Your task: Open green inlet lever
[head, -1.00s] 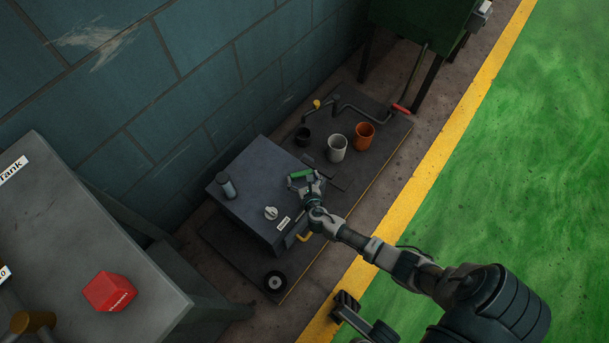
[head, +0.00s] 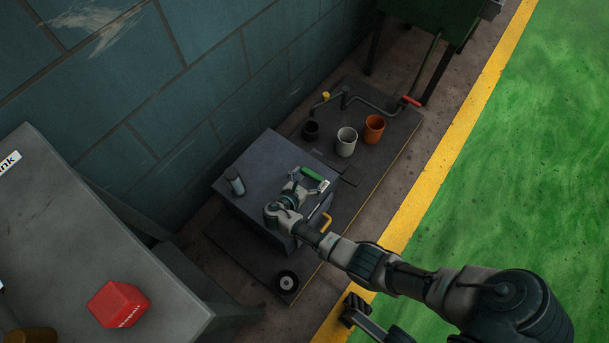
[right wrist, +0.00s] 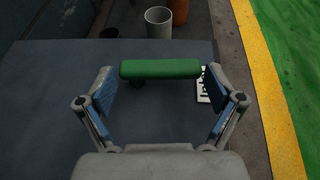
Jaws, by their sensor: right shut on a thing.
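The green inlet lever (head: 313,174) is on top of the dark grey box (head: 262,160), near its right edge. In the right wrist view the lever's green bar (right wrist: 160,69) lies crosswise between the two fingers. My right gripper (head: 306,185) reaches it from the front left and is shut on it, with one finger (right wrist: 104,90) at each end of the bar. The lever's mount under the bar is mostly hidden.
A small cylinder (head: 235,181) stands on the box's left part. Behind the box are a dark cup, a white cup (head: 346,141), an orange cup (head: 373,128) and a red-handled crank (head: 410,101). A yellow handle (head: 325,222) sits at the box's front right.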

